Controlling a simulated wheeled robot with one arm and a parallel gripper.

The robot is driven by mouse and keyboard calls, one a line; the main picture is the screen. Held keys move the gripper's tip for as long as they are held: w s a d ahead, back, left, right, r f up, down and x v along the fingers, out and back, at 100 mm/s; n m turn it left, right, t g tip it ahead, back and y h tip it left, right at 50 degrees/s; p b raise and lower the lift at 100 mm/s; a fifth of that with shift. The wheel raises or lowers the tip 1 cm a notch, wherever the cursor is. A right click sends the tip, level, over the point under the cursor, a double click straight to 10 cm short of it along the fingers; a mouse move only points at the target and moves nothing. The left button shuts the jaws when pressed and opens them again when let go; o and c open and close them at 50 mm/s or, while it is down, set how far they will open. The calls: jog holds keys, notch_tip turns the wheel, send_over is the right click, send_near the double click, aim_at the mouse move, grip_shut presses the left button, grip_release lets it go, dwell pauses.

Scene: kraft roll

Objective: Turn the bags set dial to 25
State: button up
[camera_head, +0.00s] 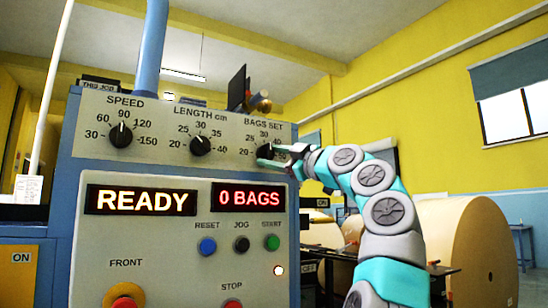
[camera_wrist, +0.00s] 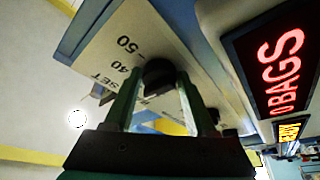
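The bags set dial (camera_head: 264,151) is a black knob at the top right of the machine's panel, with a scale reading 20, 25, 30, 40 in the head view. In the wrist view the knob (camera_wrist: 159,73) sits between the green fingertips of my gripper (camera_wrist: 160,78), with 40 and 50 printed beside it. My gripper (camera_head: 268,155) is at the dial in the head view, its fingers partly covering the knob. The fingers look open, one on each side, with little gap; contact is unclear. The dial's pointer cannot be made out.
The speed dial (camera_head: 121,135) and length dial (camera_head: 201,145) are left on the same panel. Below, one display (camera_head: 141,200) reads READY and another (camera_head: 249,197) reads 0 BAGS. Reset (camera_head: 208,246), jog (camera_head: 242,244) and start (camera_head: 272,242) buttons sit under my gripper. Large paper rolls (camera_head: 460,250) stand behind.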

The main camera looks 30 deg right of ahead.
jog(key=o, duration=0.4)
jog(key=b+v, duration=0.3)
jog(key=v, duration=0.5)
